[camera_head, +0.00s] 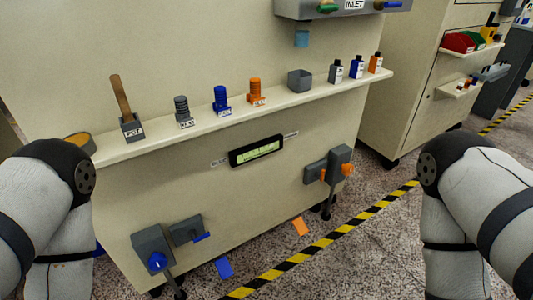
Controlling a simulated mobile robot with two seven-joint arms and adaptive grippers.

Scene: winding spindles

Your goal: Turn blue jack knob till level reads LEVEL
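A blue knob (157,262) sits on the front of a grey jack box (152,240) low at the left of the beige machine. A grey post runs down from the box to the floor area. The level display (257,150) is a black-framed unit with a greenish window on the machine front, tilted in the picture; its text is too small to read. An orange knob (347,169) is on the grey jack (338,160) at the lower right. Parts of both my arms show at the left and right edges. Neither of my grippers is in view.
A shelf (200,130) along the machine holds a grey spool (182,110), a blue spool (221,97), an orange spool (255,91), a grey cup (300,80) and several small bottles. A striped floor line (320,243) crosses below. Blue and orange tags lie near the base.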

